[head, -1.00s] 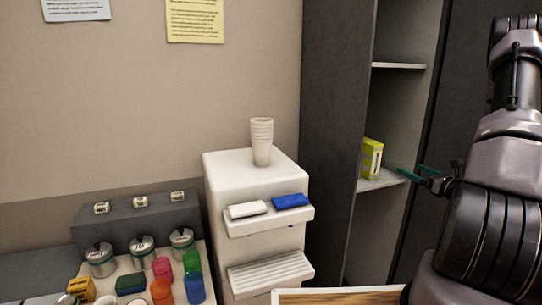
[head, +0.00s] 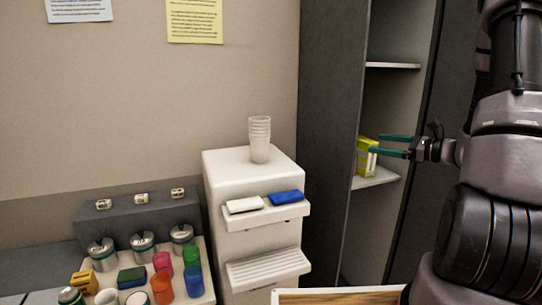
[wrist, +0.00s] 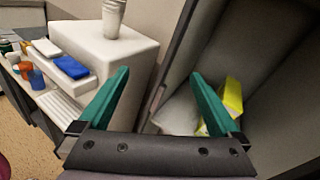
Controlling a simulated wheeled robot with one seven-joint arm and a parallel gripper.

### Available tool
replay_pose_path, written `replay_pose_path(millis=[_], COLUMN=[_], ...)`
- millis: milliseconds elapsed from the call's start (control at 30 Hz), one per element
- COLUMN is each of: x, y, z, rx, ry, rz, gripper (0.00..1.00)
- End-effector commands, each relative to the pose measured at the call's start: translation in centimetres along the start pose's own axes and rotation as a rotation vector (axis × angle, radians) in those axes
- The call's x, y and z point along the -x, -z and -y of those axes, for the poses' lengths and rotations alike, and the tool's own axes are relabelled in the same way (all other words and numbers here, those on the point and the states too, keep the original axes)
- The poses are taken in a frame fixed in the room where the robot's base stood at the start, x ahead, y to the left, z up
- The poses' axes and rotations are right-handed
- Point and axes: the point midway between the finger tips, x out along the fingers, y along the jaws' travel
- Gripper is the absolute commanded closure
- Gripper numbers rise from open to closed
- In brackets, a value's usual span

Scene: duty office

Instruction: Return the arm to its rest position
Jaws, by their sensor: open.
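My gripper (head: 383,144) is at the right of the head view, at the end of my raised arm. Its two green fingers are apart with nothing between them. In the head view the fingertips overlap the yellow-green box (head: 366,160) on the cabinet shelf. In the wrist view my gripper (wrist: 163,95) shows open and empty, and the yellow box (wrist: 233,97) is beyond the right finger, partly hidden by it. I cannot tell the exact gap between finger and box.
The tall dark cabinet (head: 328,130) stands open beside my arm, with shelves (head: 378,180). A white dispenser (head: 225,170) holds stacked cups (head: 260,140), a blue block (head: 287,197) and a white block (head: 245,205). Cups and canisters crowd the lower left. A wood-topped surface (head: 340,298) is at the bottom.

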Motion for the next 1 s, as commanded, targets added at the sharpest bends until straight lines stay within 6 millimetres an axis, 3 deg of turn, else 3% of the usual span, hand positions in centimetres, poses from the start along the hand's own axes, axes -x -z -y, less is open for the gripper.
replay_pose_path(millis=[33, 200, 400, 500, 700, 1000], x=[-0.7, -1.8, -0.4, 1.1, 4.5, 8.7], y=[-2.0, -7.4, -11.4, -12.7, -15.1, -19.2], z=[-1.5, -8.0, -14.9, -17.2, -19.6, -19.4], rx=[0.053, 0.275, 0.594, 0.774, 1.165, 1.677], ry=[-0.07, -0.349, -0.628, -0.731, -0.856, -0.839], rz=[-0.01, -0.092, -0.232, -0.314, -0.491, -0.71], gripper=[0.02, 0.02, 0.02, 0.02, 0.02, 0.02])
